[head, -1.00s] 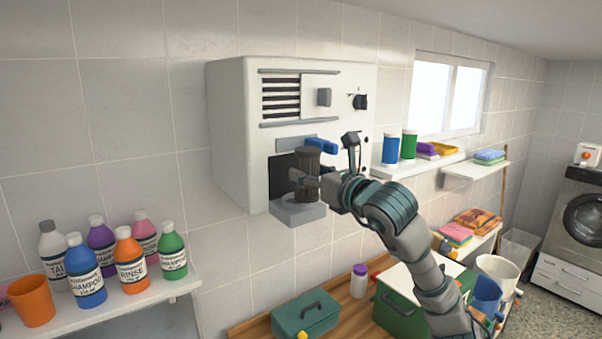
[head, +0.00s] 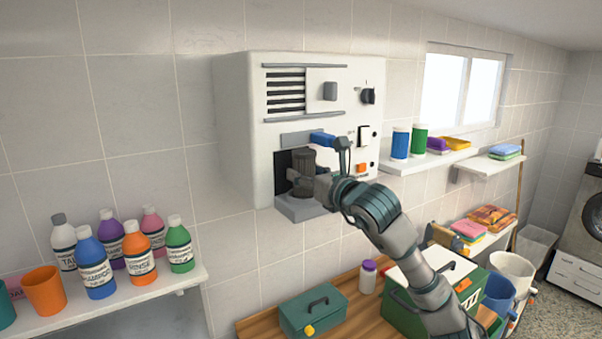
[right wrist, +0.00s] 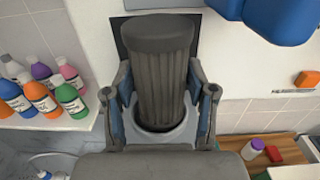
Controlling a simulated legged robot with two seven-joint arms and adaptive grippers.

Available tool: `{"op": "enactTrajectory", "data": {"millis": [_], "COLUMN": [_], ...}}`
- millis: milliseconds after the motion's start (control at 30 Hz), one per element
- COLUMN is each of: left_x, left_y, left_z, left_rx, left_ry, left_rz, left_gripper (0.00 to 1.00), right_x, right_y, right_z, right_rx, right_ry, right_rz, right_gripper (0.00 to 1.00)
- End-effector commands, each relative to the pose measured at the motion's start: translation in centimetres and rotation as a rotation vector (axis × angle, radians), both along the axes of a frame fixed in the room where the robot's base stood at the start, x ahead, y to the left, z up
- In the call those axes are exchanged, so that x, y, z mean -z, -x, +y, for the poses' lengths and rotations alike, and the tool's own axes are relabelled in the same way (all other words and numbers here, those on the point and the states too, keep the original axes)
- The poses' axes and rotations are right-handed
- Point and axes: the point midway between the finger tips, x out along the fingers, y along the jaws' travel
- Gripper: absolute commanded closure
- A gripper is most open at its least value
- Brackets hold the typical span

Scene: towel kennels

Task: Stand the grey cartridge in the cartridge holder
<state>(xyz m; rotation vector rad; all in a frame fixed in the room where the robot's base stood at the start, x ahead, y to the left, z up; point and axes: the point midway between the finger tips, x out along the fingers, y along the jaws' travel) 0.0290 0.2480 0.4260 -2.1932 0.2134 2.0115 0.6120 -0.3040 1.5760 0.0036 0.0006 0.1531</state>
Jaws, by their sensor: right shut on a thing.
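The grey cartridge (head: 303,162) is a dark, ribbed cylinder, upright in the recess of the white wall machine. My right gripper (head: 307,182) is shut around it from the front. In the right wrist view the cartridge (right wrist: 162,75) sits between the two fingers (right wrist: 160,95), leaning slightly in the picture. The cartridge holder (head: 304,209) is the grey ledge with a round rim (right wrist: 178,138) at the bottom of the recess. The cartridge's lower end is within that rim's outline; whether it rests on the bottom is hidden. My left gripper is not in view.
A blue lever (head: 323,138) juts out just above the cartridge. The white machine (head: 235,130) surrounds the recess, with an orange button (head: 361,168) at right. A bottle shelf (head: 130,302) is at lower left. A green toolbox (head: 312,312) stands on the wooden bench below.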

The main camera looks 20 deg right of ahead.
Motion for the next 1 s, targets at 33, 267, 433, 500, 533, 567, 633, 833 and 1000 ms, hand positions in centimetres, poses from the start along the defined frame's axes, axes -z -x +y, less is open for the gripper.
{"op": "enactTrajectory", "data": {"millis": [33,267,433,500,533,567,633,833,1000], "left_x": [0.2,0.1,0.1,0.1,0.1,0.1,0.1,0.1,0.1], "left_y": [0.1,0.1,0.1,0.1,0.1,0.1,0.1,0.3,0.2], "left_z": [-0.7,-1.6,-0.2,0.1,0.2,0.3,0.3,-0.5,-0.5], "left_rx": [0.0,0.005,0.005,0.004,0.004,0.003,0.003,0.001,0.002], "left_ry": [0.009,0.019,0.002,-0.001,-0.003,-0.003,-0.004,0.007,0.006], "left_rz": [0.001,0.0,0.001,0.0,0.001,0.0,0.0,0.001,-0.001], "left_gripper": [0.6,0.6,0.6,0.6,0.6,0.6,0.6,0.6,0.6], "right_x": [0.2,0.2,0.1,0.1,0.1,0.1,0.0,0.0,0.0], "right_y": [-0.2,-0.3,-0.3,-0.2,-0.2,-0.2,-0.1,0.3,2.6], "right_z": [-0.2,0.1,0.1,0.2,0.2,0.2,0.2,0.2,-0.1], "right_rx": [0.01,0.015,0.012,0.011,0.01,0.01,0.009,0.008,0.008], "right_ry": [0.003,0.007,0.006,0.005,0.005,0.005,0.005,0.006,0.008], "right_rz": [0.003,0.004,0.003,0.002,0.002,0.002,0.001,-0.001,-0.001], "right_gripper": [1.0,1.0,0.24,0.15,0.15,0.15,0.15,0.15,0.15]}}
